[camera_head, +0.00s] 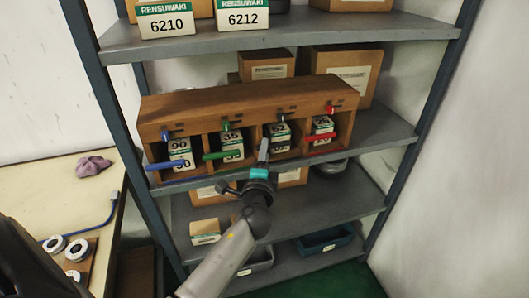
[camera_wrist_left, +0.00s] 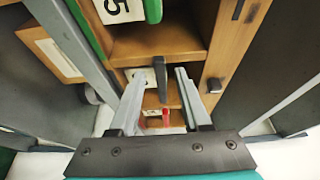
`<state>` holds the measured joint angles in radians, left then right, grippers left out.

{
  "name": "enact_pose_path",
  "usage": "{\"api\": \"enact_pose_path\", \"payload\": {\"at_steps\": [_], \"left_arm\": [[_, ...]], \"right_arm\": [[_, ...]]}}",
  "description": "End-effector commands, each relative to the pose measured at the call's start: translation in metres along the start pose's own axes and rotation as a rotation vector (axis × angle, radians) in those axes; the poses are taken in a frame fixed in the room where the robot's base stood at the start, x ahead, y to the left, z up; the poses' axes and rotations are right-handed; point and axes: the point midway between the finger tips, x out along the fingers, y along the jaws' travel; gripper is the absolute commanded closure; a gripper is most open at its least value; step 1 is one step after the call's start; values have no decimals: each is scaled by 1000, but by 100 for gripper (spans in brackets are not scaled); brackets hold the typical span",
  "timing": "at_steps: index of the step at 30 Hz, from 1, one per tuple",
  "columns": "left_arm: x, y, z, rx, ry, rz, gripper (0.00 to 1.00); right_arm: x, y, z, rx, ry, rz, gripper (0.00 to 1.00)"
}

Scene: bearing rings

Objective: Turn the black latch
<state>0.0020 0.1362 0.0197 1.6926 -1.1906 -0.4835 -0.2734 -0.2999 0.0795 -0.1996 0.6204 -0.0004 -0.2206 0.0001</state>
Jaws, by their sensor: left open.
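The black latch (camera_wrist_left: 162,78) is a short dark bar on the front of the wooden rack, seen in the left wrist view. My left gripper (camera_wrist_left: 158,84) is open, with one grey finger on each side of the latch in the picture; I cannot tell whether either touches it. In the head view my left gripper (camera_head: 263,151) is in front of the third compartment of the wooden rack (camera_head: 200,112) and largely hides the latch there. My right gripper is in neither view.
The rack's blue bar (camera_head: 166,165), green bar (camera_head: 222,155) and red bar (camera_head: 323,138) cross the other compartments, which hold labelled boxes. Cartons (camera_head: 347,67) stand behind on the metal shelf (camera_head: 385,133). A table (camera_head: 40,195) is at the left.

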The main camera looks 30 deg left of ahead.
Motion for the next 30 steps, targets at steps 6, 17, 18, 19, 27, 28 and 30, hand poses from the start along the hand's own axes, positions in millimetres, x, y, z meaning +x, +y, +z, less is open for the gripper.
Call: {"api": "enact_pose_path", "payload": {"at_steps": [6,17,18,19,27,28,30], "left_arm": [[5,0,0,-1,0,0,52],[5,0,0,0,0,0,74],[5,0,0,0,0,0,78],[5,0,0,0,0,0,82],[5,0,0,0,0,0,100],[5,0,0,0,0,0,100],[5,0,0,0,0,0,100]], "right_arm": [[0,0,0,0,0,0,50],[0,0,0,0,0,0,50],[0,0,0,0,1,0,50],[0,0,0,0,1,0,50],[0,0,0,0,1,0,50],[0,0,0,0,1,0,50],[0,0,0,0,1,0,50]]}}
